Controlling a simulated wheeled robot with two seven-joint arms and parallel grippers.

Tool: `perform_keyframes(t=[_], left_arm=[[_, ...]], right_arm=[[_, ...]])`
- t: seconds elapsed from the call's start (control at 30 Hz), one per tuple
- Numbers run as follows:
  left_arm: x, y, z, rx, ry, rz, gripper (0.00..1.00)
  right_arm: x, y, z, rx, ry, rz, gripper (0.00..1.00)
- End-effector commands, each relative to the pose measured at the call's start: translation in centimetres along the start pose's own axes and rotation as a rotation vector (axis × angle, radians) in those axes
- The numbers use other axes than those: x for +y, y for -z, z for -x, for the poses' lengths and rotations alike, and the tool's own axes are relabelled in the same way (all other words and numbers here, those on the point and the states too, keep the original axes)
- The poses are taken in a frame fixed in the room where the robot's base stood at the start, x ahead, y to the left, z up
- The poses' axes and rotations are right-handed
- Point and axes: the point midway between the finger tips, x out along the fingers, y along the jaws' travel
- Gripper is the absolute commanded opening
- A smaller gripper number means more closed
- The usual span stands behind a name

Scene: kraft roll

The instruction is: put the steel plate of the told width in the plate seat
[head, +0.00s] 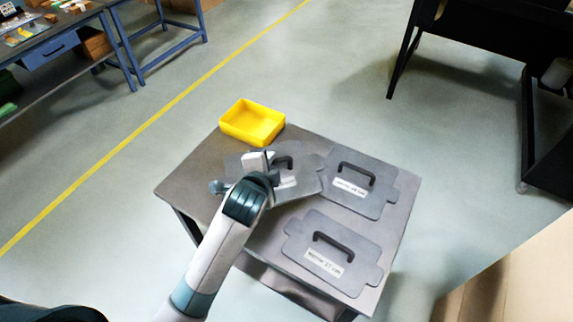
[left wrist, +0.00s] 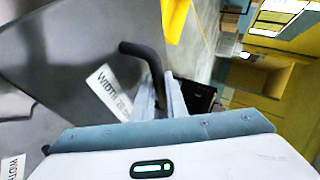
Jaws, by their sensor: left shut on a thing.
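Three grey steel plates with dark handles and white width labels are on a small grey table (head: 190,185). My left gripper (head: 270,160) is at the back left plate (head: 306,183). In the left wrist view my left gripper (left wrist: 163,95) is shut on the dark handle (left wrist: 140,50) of this plate, beside its label (left wrist: 108,90), which reads WIDTH with the number unclear. The right back plate (head: 372,204) and the front plate (head: 300,235) lie flat, their labels too small to read surely. Whether the held plate touches the table is unclear. My right gripper and the plate seat are not seen.
A yellow bin (head: 252,122) stands at the table's back left corner. A blue workbench (head: 60,45) with small items is at the upper left. A black table (head: 490,25) is at the upper right. The floor between them is clear.

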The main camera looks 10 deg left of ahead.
Motion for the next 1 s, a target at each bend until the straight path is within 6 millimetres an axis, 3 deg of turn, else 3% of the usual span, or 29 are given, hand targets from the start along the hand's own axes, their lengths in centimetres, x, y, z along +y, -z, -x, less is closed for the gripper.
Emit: perform_keyframes(t=[0.03,0.1,0.37,0.53,1.0], left_arm=[[0.1,-1.3,0.5,-0.001,0.011,0.0,0.0],[-0.1,-2.6,1.7,-0.004,0.013,0.003,0.0],[-0.2,-5.9,5.7,-0.005,0.009,-0.003,0.0],[-0.3,-6.4,6.8,-0.004,0.007,-0.006,0.0],[-0.4,-6.4,6.8,-0.004,0.006,-0.006,0.0]], right_arm=[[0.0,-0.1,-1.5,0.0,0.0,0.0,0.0],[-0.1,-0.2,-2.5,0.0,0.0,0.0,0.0],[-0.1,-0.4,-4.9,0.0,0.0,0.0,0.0],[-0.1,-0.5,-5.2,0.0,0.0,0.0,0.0],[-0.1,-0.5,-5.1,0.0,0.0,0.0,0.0]])
